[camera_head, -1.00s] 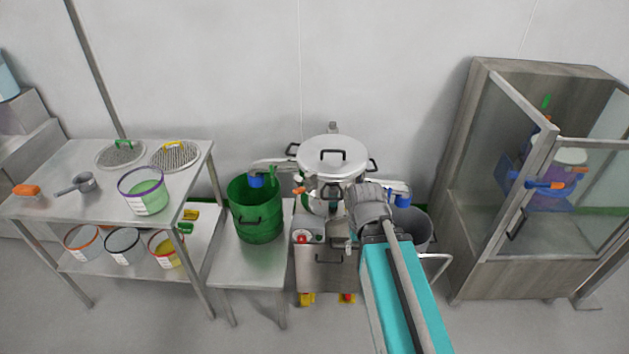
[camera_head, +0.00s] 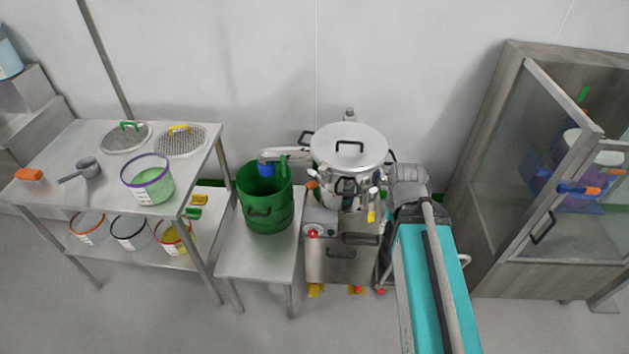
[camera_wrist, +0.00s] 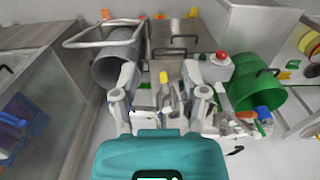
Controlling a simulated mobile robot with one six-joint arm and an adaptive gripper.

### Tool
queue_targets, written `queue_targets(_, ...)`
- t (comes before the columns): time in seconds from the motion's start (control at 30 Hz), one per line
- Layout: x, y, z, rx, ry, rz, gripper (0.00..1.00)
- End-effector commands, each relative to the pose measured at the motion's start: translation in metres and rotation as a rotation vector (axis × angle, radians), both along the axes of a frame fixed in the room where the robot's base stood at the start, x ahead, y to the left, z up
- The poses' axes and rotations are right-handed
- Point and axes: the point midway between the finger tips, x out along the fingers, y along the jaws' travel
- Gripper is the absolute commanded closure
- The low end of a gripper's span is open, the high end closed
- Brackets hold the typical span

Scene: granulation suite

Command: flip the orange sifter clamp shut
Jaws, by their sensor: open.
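The orange clamp (camera_head: 312,186) is a small piece at the left side of the sifter, below its round steel lid (camera_head: 350,160). It is too small to tell how far its lever is swung. In the wrist view, an orange piece (camera_wrist: 246,114) shows right of the fingers, beside a blue part. My gripper (camera_wrist: 165,96) is open and empty, with its two fingers spread either side of a yellow tab (camera_wrist: 163,77) on the sifter's front. It is apart from the orange clamp. In the head view, my arm's end is at the sifter's right, and the fingers are not clear.
A green bin (camera_head: 265,210) stands on a low table (camera_head: 250,262) left of the sifter. A grey bin (camera_wrist: 118,62) is beside the sifter, largely hidden by my arm in the head view. A glass-door cabinet (camera_head: 505,150) stands right. A shelf table (camera_head: 105,188) with tubs is left.

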Motion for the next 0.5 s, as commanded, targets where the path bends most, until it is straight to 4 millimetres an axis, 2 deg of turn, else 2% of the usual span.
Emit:
queue_targets(0.23, -0.0001, 0.0000, 0.0000, 0.000, 0.000, 0.000, 0.43)
queue_targets(0.33, 0.0005, 0.0003, -0.0002, -0.001, 0.000, -0.001, 0.24)
queue_targets(0.5, 0.0080, 0.0052, -0.0027, -0.020, -0.009, -0.017, 0.23)
